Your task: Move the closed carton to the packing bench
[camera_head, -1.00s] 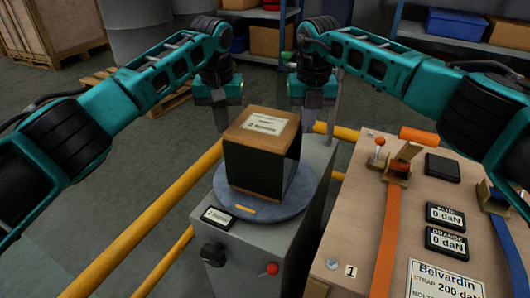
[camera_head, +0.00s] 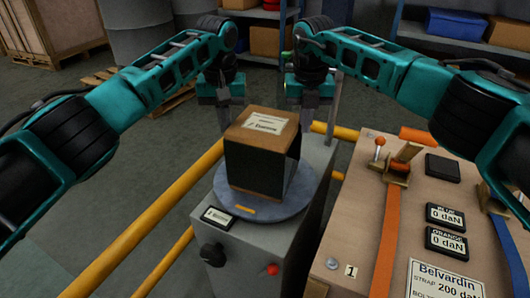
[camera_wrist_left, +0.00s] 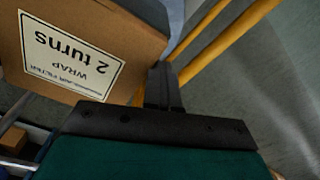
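The closed brown carton (camera_head: 262,155) with a dark wrapped-looking side stands on the round grey turntable (camera_head: 245,207) of a grey machine. A white label lies on its top; in the left wrist view the carton (camera_wrist_left: 140,30) shows the words "WRAP 2 turns". My left gripper (camera_head: 222,118) is behind the carton's left side, apart from it; its fingers (camera_wrist_left: 163,85) look together and empty in the left wrist view. My right gripper (camera_head: 308,112) is behind the carton's right side, its fingers small and partly hidden. I cannot make out which surface is the packing bench.
A wooden-topped bench (camera_head: 345,215) with an orange strap, buckles and "0 daN" displays stands at the right. Yellow rails (camera_head: 150,222) run beside the grey machine. A shelf with boxes (camera_head: 460,52), a pallet and a crate (camera_head: 50,30) stand behind. Grey floor is open at left.

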